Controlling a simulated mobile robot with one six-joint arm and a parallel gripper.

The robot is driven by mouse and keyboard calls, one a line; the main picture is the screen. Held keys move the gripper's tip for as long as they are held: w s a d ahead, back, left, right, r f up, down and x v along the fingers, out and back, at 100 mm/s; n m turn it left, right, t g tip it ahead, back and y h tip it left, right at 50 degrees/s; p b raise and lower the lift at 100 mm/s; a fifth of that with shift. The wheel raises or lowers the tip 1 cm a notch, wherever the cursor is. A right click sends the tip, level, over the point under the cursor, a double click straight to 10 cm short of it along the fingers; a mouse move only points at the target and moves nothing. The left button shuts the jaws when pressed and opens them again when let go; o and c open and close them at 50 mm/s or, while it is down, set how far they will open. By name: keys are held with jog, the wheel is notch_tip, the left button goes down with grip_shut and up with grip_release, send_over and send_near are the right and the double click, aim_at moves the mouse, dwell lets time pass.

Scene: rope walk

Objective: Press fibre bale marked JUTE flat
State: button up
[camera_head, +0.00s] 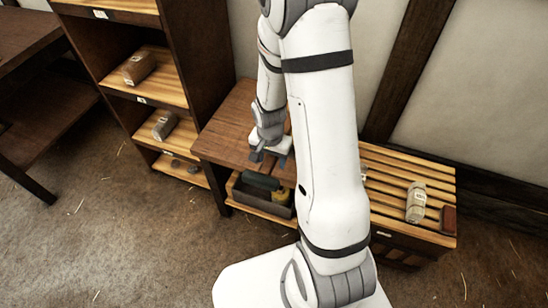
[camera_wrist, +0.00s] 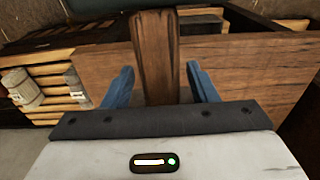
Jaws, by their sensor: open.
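Labels are too small to read, so I cannot tell which thing is the JUTE bale. A brown block with a white tag (camera_head: 139,67) lies on the upper shelf. A grey block with a tag (camera_head: 165,125) lies on the shelf below. A pale tied bundle (camera_head: 416,202) stands on the slatted bench; a similar pale bundle shows at left in the wrist view (camera_wrist: 22,88). My gripper (camera_head: 270,157) is over the front of the wooden table. In the wrist view its blue fingers (camera_wrist: 161,84) are open on either side of a wooden bar (camera_wrist: 155,55), with gaps at both sides.
The wooden table (camera_head: 232,125) stands between the shelf unit (camera_head: 205,55) and slatted bench (camera_head: 380,170). Below its top, a dark tray (camera_head: 262,200) holds a green and a yellowish thing. A red-brown block (camera_head: 448,218) sits at the bench's right end. The floor at left front is clear.

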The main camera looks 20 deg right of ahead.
jog(key=shift+s+a+r+p, duration=0.1)
jog(key=shift+r+p, duration=0.1)
jog(key=shift+r, duration=1.7)
jog(key=shift+s+r+p, duration=0.1)
jog(key=shift+r+p, duration=0.05)
jog(key=shift+r, duration=1.75)
jog(key=shift+r, duration=0.4)
jog(key=s+a+r+n+t+p, duration=0.1)
jog(key=s+r+n, duration=0.3)
jog(key=r, duration=0.6)
jog(key=s+a+r+n+t+p, duration=0.1)
jog(key=s+r+n, duration=0.3)
jog(key=s+r, duration=0.5)
jog(key=shift+a+r+p, duration=0.2)
jog(key=shift+r+p, duration=0.25)
jog(key=shift+p, duration=0.05)
jog(key=shift+c, duration=0.2)
